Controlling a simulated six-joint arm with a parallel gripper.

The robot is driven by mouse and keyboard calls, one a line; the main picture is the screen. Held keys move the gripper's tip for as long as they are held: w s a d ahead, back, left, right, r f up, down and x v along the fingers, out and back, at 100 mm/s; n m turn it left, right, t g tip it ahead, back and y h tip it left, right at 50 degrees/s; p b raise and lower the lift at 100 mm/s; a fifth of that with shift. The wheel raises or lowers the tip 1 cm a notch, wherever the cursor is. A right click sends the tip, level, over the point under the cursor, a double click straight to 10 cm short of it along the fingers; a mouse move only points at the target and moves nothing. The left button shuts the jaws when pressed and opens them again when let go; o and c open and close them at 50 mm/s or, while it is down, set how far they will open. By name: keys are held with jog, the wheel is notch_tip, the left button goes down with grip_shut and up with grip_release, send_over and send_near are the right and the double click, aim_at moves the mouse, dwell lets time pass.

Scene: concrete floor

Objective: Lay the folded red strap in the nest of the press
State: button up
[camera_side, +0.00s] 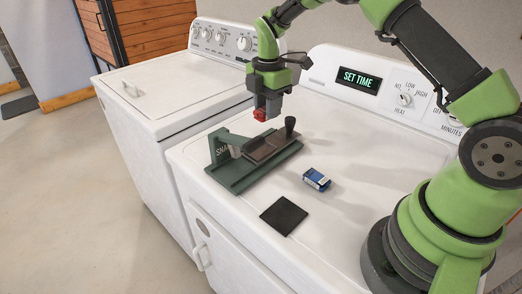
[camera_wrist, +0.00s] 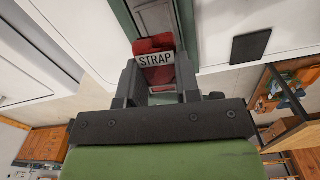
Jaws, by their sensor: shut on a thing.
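The folded red strap (camera_side: 260,115) is between the fingers of my gripper (camera_side: 266,108), which is shut on it above the press. In the wrist view the red strap (camera_wrist: 153,45) shows a white label reading "STRAP", between the two fingers (camera_wrist: 160,75). The press (camera_side: 234,181) has a dark green base and upright, with a grey-brown top part and a black-knobbed lever on the right. It stands on the white machine, below the strap and apart from it. I cannot clearly make out its nest. In the wrist view part of the green press (camera_wrist: 187,30) shows behind the strap.
On the white appliance top (camera_side: 350,215) lie a small blue and white box (camera_side: 316,180) and a flat black square (camera_side: 284,216), both right of the press. A control panel (camera_side: 358,80) reading "SET TIME" stands at the back. Another white appliance (camera_side: 165,85) stands at left.

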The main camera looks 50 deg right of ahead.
jog(key=shift+w+a+f+n, duration=0.4)
jog(key=shift+a+f+n, duration=0.2)
jog(key=shift+a, duration=0.15)
send_over(261, 151)
notch_tip(261, 151, down, 4)
jog(key=shift+w+f, duration=0.1)
jog(key=shift+f, duration=2.2)
jog(key=shift+f, duration=0.15)
jog(key=o, duration=0.9)
